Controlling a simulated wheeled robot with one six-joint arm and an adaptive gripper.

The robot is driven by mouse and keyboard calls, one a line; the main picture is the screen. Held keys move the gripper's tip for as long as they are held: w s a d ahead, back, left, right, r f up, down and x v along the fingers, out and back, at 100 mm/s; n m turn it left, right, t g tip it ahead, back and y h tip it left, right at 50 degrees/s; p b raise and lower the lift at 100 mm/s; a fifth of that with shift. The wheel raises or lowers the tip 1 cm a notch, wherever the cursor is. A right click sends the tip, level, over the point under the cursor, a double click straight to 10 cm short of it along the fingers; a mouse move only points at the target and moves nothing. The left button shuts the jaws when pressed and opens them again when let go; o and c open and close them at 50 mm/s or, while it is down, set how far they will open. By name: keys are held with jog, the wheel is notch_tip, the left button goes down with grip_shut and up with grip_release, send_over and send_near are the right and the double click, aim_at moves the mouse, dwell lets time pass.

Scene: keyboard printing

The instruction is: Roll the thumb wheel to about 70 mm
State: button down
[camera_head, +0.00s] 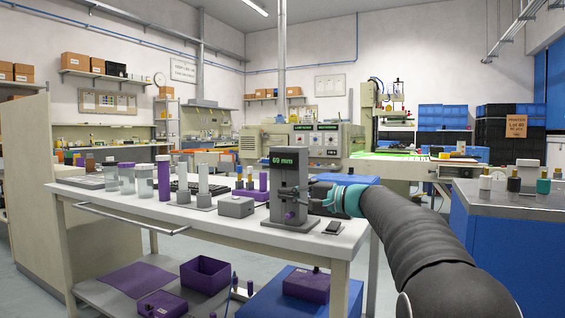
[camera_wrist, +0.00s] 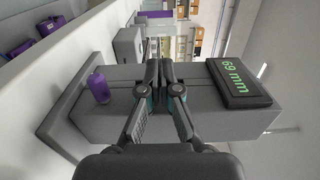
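The grey gauge stand (camera_head: 288,177) is upright on the white bench, with a dark display (camera_head: 283,162) reading 69 mm in green. The display also shows in the wrist view (camera_wrist: 240,82). A purple thumb wheel (camera_head: 289,217) sticks out low on the stand; it also shows in the wrist view (camera_wrist: 98,86), left of the fingers and clear of them. My gripper (camera_head: 313,198) is at the stand's right side in the head view. In the wrist view, my gripper's fingertips (camera_wrist: 159,67) are together or nearly so in front of the stand, with nothing seen between them.
A small dark object (camera_head: 334,227) lies on the bench (camera_head: 225,227) right of the stand's base. A grey box (camera_head: 236,207) stands to the left. Several clear and purple cylinders stand farther left. A blue cabinet (camera_head: 510,245) is at the right.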

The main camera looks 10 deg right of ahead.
jog(key=shift+f, duration=0.1)
jog(key=shift+s+a+b, duration=0.2)
jog(key=shift+s+b, duration=0.1)
jog(key=shift+b, duration=0.1)
jog(key=b+v, duration=0.1)
jog(key=v, duration=0.5)
jog(key=shift+a, duration=0.1)
jog(key=s+a+f+n+g+h+p, duration=0.1)
jog(key=s+a+f+g+h+p, duration=0.2)
jog(key=s, duration=0.5)
jog(key=s+a+f+n+g+h+p, duration=0.1)
jog(key=s+a+f+h, duration=0.2)
jog(key=s+a+f, duration=0.45)
jog(key=s+d+f+n+h+p, duration=0.2)
jog(key=s+d+f+h, duration=0.2)
jog(key=s, duration=0.7)
jog(key=s+d+f+n+g+h+p, duration=0.1)
jog(key=s+d+f+n+h+p, duration=0.1)
jog(key=s+f, duration=0.5)
jog(key=s+d+n+h, duration=0.1)
jog(key=s+d+h, duration=0.1)
jog(key=s, duration=0.3)
jog(key=shift+f+h, duration=0.3)
